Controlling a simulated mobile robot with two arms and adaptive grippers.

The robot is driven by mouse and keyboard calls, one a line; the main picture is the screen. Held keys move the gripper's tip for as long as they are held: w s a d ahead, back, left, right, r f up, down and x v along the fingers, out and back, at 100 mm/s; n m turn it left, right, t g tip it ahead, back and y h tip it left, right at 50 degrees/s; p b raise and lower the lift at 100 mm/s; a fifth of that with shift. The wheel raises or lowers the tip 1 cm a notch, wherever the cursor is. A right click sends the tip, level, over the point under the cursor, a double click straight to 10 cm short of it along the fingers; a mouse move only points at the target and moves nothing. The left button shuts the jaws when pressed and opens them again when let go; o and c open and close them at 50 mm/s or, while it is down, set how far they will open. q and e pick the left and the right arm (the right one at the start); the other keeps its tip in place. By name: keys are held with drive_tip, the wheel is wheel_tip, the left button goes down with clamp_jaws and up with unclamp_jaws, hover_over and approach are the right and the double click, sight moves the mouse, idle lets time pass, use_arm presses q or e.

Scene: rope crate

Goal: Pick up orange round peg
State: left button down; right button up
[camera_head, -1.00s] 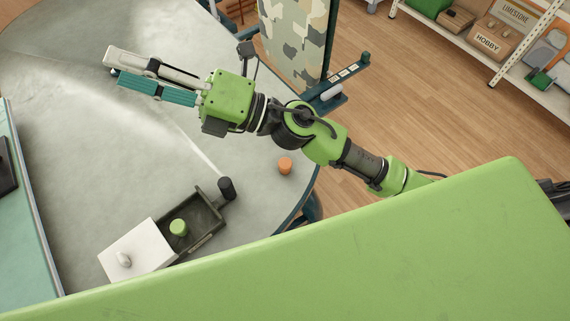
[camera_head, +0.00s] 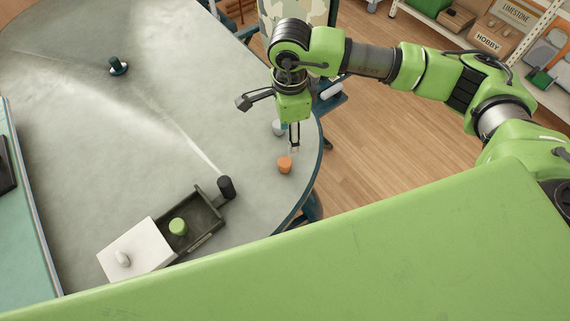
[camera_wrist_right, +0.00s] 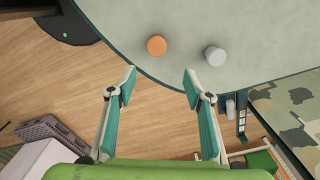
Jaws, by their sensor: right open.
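The orange round peg (camera_head: 285,165) stands upright on the grey table (camera_head: 90,150) near its right edge. It also shows in the right wrist view (camera_wrist_right: 156,45), beyond my fingertips and roughly between their lines. My right gripper (camera_head: 294,148) points down close to the peg, just behind it in the head view. In the wrist view its two teal fingers (camera_wrist_right: 160,80) are spread apart with nothing between them. My left gripper is in neither view.
A grey peg (camera_wrist_right: 215,56) stands beside the orange one. A black peg (camera_head: 226,187) stands by a dark box (camera_head: 208,236) holding a green peg (camera_head: 178,227), with a white lid (camera_head: 130,255). A dark piece (camera_head: 118,66) stands far left. The table's middle is clear.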

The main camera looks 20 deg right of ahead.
sight(286, 162)
wheel_tip(286, 162, down, 7)
drive_tip(key=b, duration=0.3)
drive_tip(key=shift+a, duration=0.1)
drive_tip(key=f, duration=0.2)
drive_tip(key=f+b, duration=0.1)
drive_tip(key=f, duration=0.1)
drive_tip(key=a+f+b, duration=0.1)
drive_tip(key=shift+s+f, duration=0.35)
drive_tip(key=shift+f, duration=0.05)
drive_tip(key=shift+r, duration=0.1)
drive_tip(key=c, duration=1)
